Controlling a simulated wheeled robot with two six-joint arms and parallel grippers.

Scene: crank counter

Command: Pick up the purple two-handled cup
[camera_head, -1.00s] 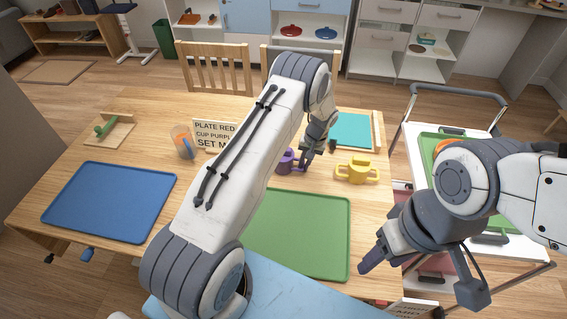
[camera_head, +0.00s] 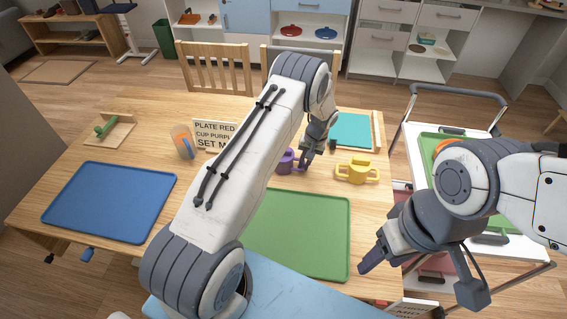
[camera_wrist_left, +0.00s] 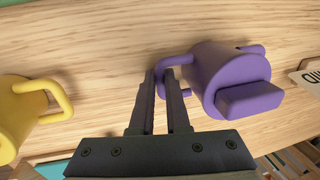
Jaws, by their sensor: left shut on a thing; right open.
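The purple two-handled cup (camera_head: 286,161) stands on the wooden table, partly hidden by my left arm in the head view. In the left wrist view the cup (camera_wrist_left: 228,78) shows a handle on its left side. My left gripper (camera_head: 306,163) is at that handle, and its fingers (camera_wrist_left: 162,82) are closed on it. My right gripper (camera_head: 418,278) is open and empty, off the table's right front side near the trolley.
A yellow two-handled cup (camera_head: 356,171) stands just right of the purple one. A green mat (camera_head: 300,235), blue mat (camera_head: 110,202) and teal mat (camera_head: 350,130) lie on the table. A sign (camera_head: 213,134) and an orange-and-blue item (camera_head: 183,142) stand behind to the left.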

